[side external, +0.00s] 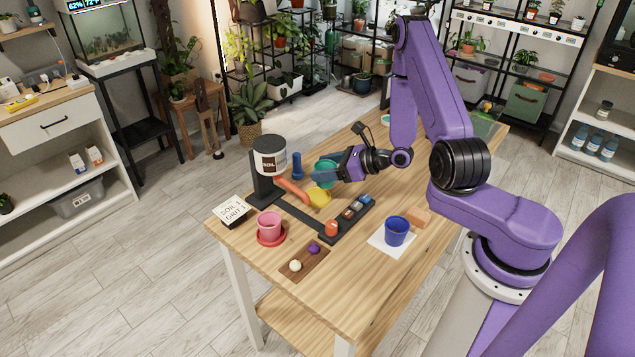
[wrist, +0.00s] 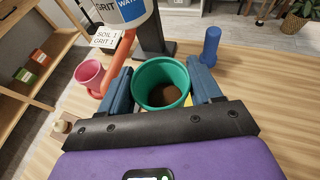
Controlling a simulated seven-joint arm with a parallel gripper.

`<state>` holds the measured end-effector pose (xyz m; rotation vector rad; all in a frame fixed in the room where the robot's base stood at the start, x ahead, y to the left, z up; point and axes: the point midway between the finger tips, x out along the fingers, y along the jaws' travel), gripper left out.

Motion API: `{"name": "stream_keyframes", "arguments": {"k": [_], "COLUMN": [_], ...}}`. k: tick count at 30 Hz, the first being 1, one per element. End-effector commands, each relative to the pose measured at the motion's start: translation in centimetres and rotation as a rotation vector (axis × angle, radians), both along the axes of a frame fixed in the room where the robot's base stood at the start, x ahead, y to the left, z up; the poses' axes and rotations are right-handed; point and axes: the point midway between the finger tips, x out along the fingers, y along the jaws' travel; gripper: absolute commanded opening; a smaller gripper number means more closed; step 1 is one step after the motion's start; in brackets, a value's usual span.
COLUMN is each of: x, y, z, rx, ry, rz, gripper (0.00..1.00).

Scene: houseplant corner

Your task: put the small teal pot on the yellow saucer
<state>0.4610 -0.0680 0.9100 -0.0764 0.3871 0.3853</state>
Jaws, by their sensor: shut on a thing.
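The small teal pot (wrist: 161,68) is between the two blue fingers of my gripper (wrist: 160,82) in the wrist view, with brown soil inside. My gripper is shut on it and holds it about upright. In the side view the teal pot (side external: 327,165) is partly hidden by a finger of my gripper (side external: 321,175). The yellow saucer (side external: 318,198) is on the table below and close to the pot in the side view. In the wrist view only a sliver of yellow shows beside the pot; the gap between pot and saucer is unclear.
A soil dispenser (side external: 270,158) with an orange chute (side external: 291,190) and a blue cylinder (side external: 297,165) stand near the pot. A pink pot (side external: 269,225), a dark tray (side external: 337,225) of small items, a wooden tray (side external: 304,265) and a blue pot (side external: 396,231) occupy the front.

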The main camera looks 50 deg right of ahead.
Motion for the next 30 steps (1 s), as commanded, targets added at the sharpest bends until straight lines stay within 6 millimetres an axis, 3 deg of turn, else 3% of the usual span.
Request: {"name": "stream_keyframes", "arguments": {"k": [5, 14, 21, 30], "x": [1.9, 3.4, 3.2, 3.2], "y": [-0.2, -0.4, -0.4, -0.4], "z": [-2.4, -4.1, -6.6, -6.9], "rx": [0.001, 0.0, 0.001, 0.0], "ry": [0.0, 0.0, 0.0, -0.001], "rz": [0.003, 0.002, 0.001, 0.001], "gripper": [0.34, 0.34, 0.34, 0.34]}}
